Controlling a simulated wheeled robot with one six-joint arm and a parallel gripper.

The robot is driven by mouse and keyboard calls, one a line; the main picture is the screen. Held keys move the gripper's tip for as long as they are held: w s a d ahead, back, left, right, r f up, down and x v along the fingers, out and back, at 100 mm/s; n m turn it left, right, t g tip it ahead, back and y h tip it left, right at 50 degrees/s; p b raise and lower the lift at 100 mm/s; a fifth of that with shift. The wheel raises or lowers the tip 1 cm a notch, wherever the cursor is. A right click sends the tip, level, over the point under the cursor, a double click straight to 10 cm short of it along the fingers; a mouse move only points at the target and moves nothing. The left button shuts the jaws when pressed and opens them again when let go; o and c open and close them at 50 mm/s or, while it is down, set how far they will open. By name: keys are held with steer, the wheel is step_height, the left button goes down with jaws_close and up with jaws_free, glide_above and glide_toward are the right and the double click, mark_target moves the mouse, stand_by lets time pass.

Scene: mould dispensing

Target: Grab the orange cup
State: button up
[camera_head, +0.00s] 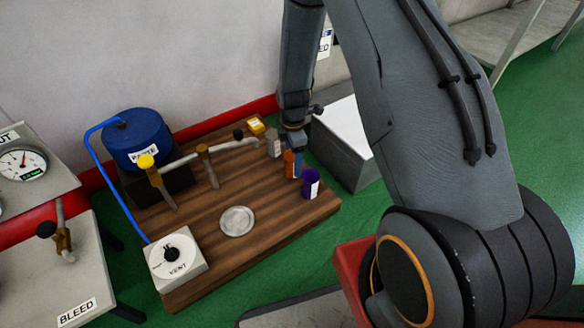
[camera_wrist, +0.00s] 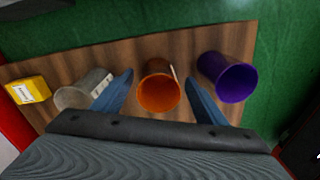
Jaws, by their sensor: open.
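The orange cup (camera_wrist: 158,88) stands on the wooden board between the two blue fingers of my gripper (camera_wrist: 160,95) in the wrist view. The fingers are open, one on each side, with a visible gap to the cup. In the head view the orange cup (camera_head: 289,163) is partly hidden by my gripper (camera_head: 291,150), which reaches down over it from above. A purple cup (camera_wrist: 228,78) is just right of the right finger. A grey-white cup (camera_wrist: 84,91) is close beside the left finger.
A yellow block (camera_wrist: 28,90) is on the board's left side. The wooden board (camera_head: 280,222) also bears a blue paste tank (camera_head: 137,140), a pipe with valves (camera_head: 190,158), a round metal disc (camera_head: 237,221) and a vent box (camera_head: 176,259). The board's front right is clear.

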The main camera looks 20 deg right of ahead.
steer(key=shift+f+b, duration=0.85)
steer(key=shift+f, duration=0.7)
steer(key=c, duration=1.1)
steer(key=shift+r, duration=0.15)
